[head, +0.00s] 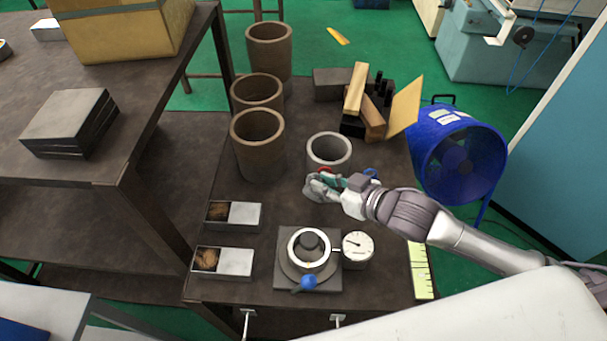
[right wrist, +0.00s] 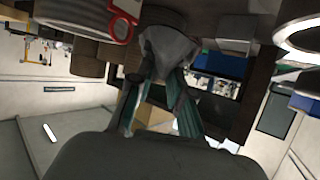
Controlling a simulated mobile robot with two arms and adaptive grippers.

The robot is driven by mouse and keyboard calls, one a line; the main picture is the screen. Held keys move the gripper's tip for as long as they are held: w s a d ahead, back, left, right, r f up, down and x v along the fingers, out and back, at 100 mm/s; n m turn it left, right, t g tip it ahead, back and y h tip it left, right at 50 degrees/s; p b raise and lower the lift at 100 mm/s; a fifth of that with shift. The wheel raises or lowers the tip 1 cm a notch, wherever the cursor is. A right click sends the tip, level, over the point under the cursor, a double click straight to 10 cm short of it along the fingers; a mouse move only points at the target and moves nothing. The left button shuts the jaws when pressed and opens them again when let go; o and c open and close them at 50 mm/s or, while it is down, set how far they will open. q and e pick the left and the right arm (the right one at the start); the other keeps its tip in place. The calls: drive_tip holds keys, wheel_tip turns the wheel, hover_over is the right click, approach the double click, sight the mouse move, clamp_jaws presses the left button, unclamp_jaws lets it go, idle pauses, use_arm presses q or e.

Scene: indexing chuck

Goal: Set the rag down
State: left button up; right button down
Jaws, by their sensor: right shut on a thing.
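My right gripper (head: 328,184) reaches in from the right over the dark workbench, in front of the grey cylinder (head: 329,150). It is shut on a grey rag, whose small crumpled part shows at the fingertips in the head view (head: 314,189). In the right wrist view the rag (right wrist: 168,50) hangs bunched between the teal fingers of the gripper (right wrist: 165,85). The rag appears to be above the bench top; I cannot tell whether it touches anything. My left gripper is not in view.
The chuck (head: 309,252) with a blue-knobbed lever and a dial gauge (head: 357,246) stands at the bench front. Two boxes (head: 238,262) lie left of it. Brown cylinders (head: 258,145) stand behind left, wooden blocks (head: 355,88) behind right. Bare bench (head: 285,205) lies between.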

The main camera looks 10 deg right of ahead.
drive_tip(key=x, duration=0.6)
drive_tip(key=f+x, duration=0.1)
drive_tip(key=x, duration=0.3)
drive_tip(key=shift+s, duration=0.35)
drive_tip(key=shift+f+p, duration=0.4)
drive_tip(key=shift+f, duration=1.6)
drive_tip(key=shift+f, duration=0.15)
drive_tip(key=c, duration=1.3)
unclamp_jaws()
drive_tip(key=shift+c, duration=0.2)
